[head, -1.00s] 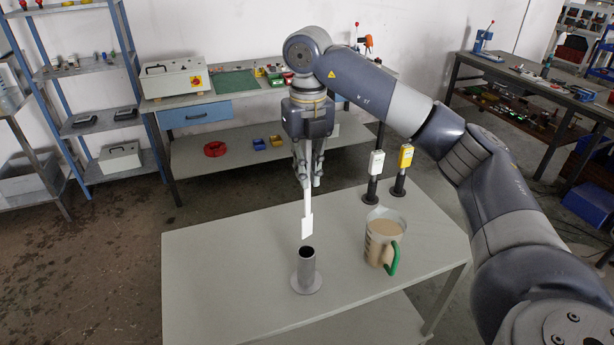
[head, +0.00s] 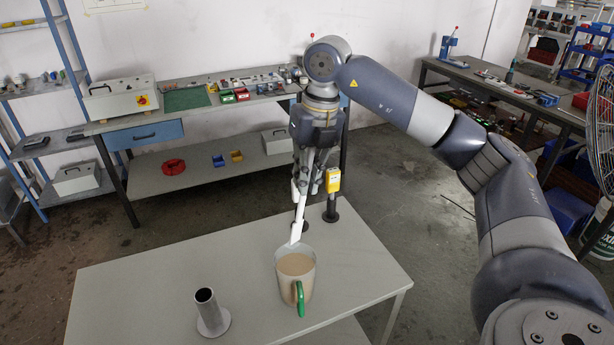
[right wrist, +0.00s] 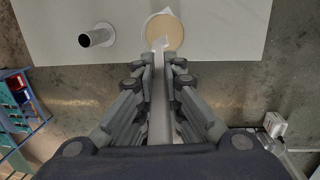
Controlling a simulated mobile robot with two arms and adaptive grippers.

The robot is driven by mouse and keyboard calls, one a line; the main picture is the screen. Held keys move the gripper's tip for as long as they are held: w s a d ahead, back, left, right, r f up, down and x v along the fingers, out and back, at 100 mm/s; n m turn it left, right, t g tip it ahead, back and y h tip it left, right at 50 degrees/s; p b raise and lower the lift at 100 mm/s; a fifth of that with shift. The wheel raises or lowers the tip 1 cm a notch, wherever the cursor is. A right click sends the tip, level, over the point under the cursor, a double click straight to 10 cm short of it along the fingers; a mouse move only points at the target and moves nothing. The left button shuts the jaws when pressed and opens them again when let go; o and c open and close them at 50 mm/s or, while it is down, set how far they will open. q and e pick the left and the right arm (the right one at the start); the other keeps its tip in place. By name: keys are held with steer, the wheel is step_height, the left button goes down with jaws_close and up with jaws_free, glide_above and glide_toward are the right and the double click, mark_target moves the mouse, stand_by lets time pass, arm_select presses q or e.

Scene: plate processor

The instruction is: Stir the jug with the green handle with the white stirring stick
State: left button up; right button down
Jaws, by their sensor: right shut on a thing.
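The jug with the green handle (head: 284,284) stands upright on the grey table, filled with a light brown liquid (head: 296,264). It also shows at the top of the right wrist view (right wrist: 178,20). My right gripper (head: 312,188) is shut on the white stirring stick (head: 299,218), which points down, slightly tilted. The stick's flat lower end is at the jug's far rim in the head view and overlaps the rim in the right wrist view (right wrist: 160,44). I cannot tell whether it touches. My left gripper is not in view.
A grey tube holder (head: 210,312) stands empty on the table (head: 130,290), left of the jug. The table's right side is clear.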

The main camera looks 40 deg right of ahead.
steer(key=shift+s+a+f+b, duration=0.1)
steer(key=shift+a+f+b, duration=0.05)
steer(key=shift+f+b, duration=0.45)
steer(key=shift+f, duration=0.35)
arm_select(q)
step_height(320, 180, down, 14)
steer(key=b, duration=1.3)
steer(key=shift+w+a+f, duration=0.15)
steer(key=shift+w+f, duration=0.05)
arm_select(e)
step_height(320, 180, down, 18)
steer(key=shift+w+r, duration=0.2)
steer(key=shift+r, duration=0.05)
steer(key=shift+a, duration=0.1)
steer(key=shift+s, duration=0.1)
